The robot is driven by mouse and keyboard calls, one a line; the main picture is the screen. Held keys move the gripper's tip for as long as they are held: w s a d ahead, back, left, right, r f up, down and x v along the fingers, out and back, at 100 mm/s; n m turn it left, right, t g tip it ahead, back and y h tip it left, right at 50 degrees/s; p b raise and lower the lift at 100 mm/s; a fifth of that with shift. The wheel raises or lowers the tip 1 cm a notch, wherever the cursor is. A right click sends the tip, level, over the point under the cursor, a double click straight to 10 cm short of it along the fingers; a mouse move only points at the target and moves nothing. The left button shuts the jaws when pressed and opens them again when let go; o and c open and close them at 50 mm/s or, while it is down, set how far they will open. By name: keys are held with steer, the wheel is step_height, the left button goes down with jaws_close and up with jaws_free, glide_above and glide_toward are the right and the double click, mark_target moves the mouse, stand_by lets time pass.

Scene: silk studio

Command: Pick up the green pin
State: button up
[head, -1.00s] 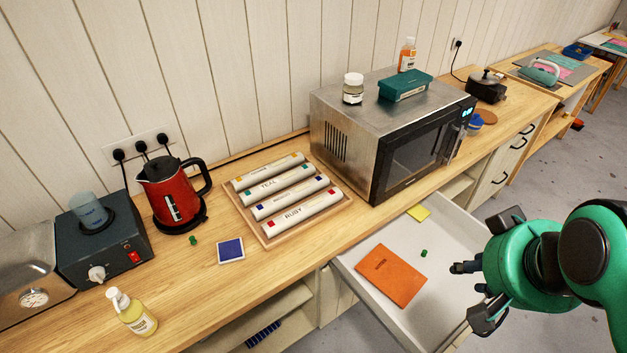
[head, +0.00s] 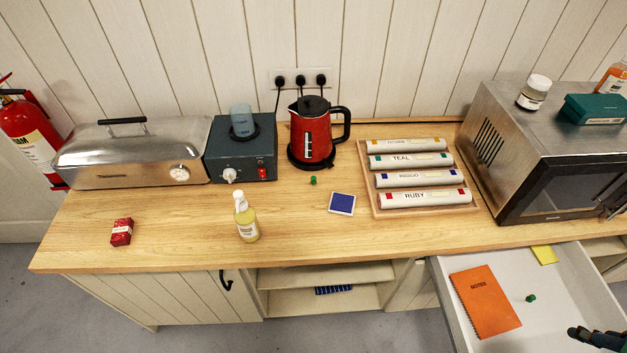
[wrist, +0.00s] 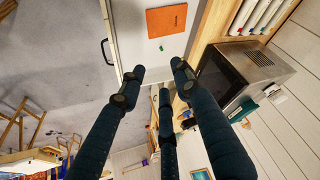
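Two small green pins are in view. One green pin (head: 313,180) stands on the wooden counter just below the red kettle. The other green pin (head: 531,298) is in the open white drawer (head: 560,322), right of the orange notebook; it also shows in the wrist view (wrist: 160,48). My gripper (wrist: 157,80) is open and empty, its dark fingers spread apart, with the drawer beyond them in the wrist view. In the head view only part of my gripper (head: 597,338) shows at the lower right edge, apart from both pins.
An orange notebook (head: 485,301) and a yellow note (head: 544,255) lie in the drawer. A microwave (head: 550,155) stands right. The counter's front-left is mostly clear.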

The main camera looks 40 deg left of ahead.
steer(key=shift+o, duration=0.2)
steer(key=w+a+r+n+g+p, duration=0.1)
steer(key=w+a+r+n+p, duration=0.35)
steer(key=w+a+n, duration=0.75)
steer(key=w+a+f+n+g+y+p, duration=0.1)
steer(key=w+a+n, duration=0.4)
steer(key=a, duration=0.4)
steer(key=w+a+f+n+g+p, duration=0.1)
steer(key=w+a+n+p, duration=0.1)
steer(key=w+a, duration=0.55)
steer(key=a+f+n+p, duration=0.2)
steer(key=a+f+n, duration=0.25)
steer(key=a, duration=0.65)
steer(key=a+f+n+p, duration=0.1)
steer(key=a+f+n, duration=0.35)
steer(key=a, duration=0.75)
steer(key=s+a+f+n+p, duration=0.1)
steer(key=s+a+f+n, duration=0.2)
steer(key=a+f, duration=0.3)
steer(key=s+a+f+n+g+h+p, duration=0.1)
steer(key=s+a+f+n, duration=0.3)
steer(key=a, duration=0.6)
step_height(320, 180, down, 3)
steer(key=shift+s+a+r+n+p, duration=0.2)
steer(key=shift+s+a+n+p, duration=0.1)
steer(key=shift+a+n+p, duration=0.15)
